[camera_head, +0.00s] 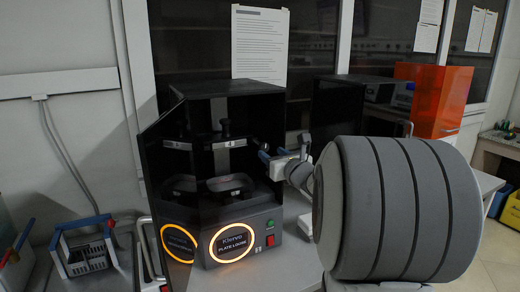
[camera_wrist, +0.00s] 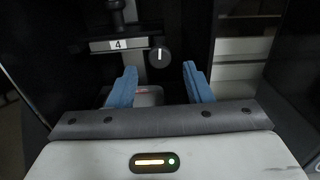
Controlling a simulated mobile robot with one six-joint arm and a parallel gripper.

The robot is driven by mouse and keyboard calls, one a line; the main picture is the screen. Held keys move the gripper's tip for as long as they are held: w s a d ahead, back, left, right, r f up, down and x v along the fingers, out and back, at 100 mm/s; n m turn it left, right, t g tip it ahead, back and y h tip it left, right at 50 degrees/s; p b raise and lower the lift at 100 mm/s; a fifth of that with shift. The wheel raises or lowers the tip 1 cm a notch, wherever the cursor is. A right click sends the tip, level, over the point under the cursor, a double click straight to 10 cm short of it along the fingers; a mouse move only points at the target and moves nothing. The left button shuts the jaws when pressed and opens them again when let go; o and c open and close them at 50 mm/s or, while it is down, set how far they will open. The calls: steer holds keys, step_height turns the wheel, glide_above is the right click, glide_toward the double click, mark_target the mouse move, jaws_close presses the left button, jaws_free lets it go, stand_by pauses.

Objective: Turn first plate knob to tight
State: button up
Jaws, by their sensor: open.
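The black machine (camera_head: 215,105) stands on the bench in the head view, with an orange-lit round display (camera_head: 234,245) that seems to read "PLATE 1 LOOSE". In the wrist view, a round dark knob (camera_wrist: 159,57) with an upright white line sits right of a label marked 4 (camera_wrist: 118,44). My gripper (camera_wrist: 160,86) is open, with its blue fingers apart to the left and right below the knob in the picture; nothing is between them. In the head view my gripper (camera_head: 284,149) is at the machine's right side. I cannot tell whether it touches the knob.
A green button (camera_head: 270,223) and a red switch (camera_head: 270,240) are on the machine's front panel. A grey basket with blue edges (camera_head: 88,255) stands at left. An orange box (camera_head: 433,98) is at the back right. Dark walls enclose the machine's inside.

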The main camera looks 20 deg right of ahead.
mark_target(265, 149)
steer(key=w+p, duration=0.1)
steer(key=w, duration=0.5)
steer(key=shift+a, duration=0.1)
steer(key=shift+c, duration=0.5)
steer(key=c, duration=0.8)
steer(key=shift+c, duration=0.2)
